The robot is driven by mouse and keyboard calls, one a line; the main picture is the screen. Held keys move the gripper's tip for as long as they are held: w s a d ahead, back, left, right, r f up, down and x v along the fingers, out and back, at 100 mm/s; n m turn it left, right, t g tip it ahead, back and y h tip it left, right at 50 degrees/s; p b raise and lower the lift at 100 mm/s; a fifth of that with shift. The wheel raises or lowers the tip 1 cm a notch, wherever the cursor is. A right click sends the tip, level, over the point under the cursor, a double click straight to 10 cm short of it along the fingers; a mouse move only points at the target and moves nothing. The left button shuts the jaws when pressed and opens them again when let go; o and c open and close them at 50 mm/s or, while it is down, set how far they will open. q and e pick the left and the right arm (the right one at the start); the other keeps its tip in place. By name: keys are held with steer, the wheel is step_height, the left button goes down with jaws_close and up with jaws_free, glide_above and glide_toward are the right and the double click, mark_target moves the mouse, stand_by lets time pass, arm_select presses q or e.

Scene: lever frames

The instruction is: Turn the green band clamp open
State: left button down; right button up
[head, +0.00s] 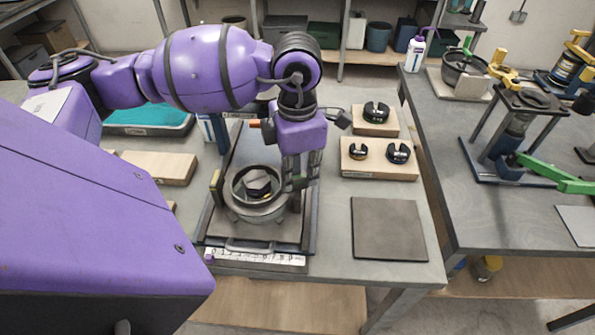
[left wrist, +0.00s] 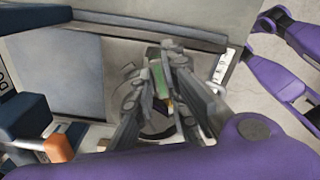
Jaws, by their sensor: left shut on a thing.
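A round metal pot (head: 254,211) with a dark block inside stands on a dark base plate on the near bench. My left gripper (head: 299,184) points down at the pot's right side. In the left wrist view its fingers (left wrist: 168,58) are closed on the green lever of the band clamp (left wrist: 158,78). Only a little green shows between the fingers; the fingers hide most of the lever in the head view. How far the clamp is turned I cannot tell. My right gripper is not in view.
A ruler strip (head: 257,257) lies along the plate's front edge. Wooden blocks with black round parts (head: 378,157) and a dark square mat (head: 388,228) lie to the right. Another green lever (head: 556,173) belongs to a blue stand on the right bench.

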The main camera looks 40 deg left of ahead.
arm_select(q)
steer(key=n, duration=0.3)
steer(key=shift+n, duration=0.4)
steer(key=n, duration=0.3)
steer(key=shift+n, duration=0.3)
steer(key=n+p, duration=0.1)
steer(key=n, duration=0.1)
steer(key=shift+d+r+n, duration=0.1)
steer(key=shift+n, duration=1.3)
steer(key=shift+n+p, duration=0.35)
steer(key=shift+n, duration=0.55)
steer(key=c, duration=1.8)
jaws_free()
steer(key=shift+o, duration=0.2)
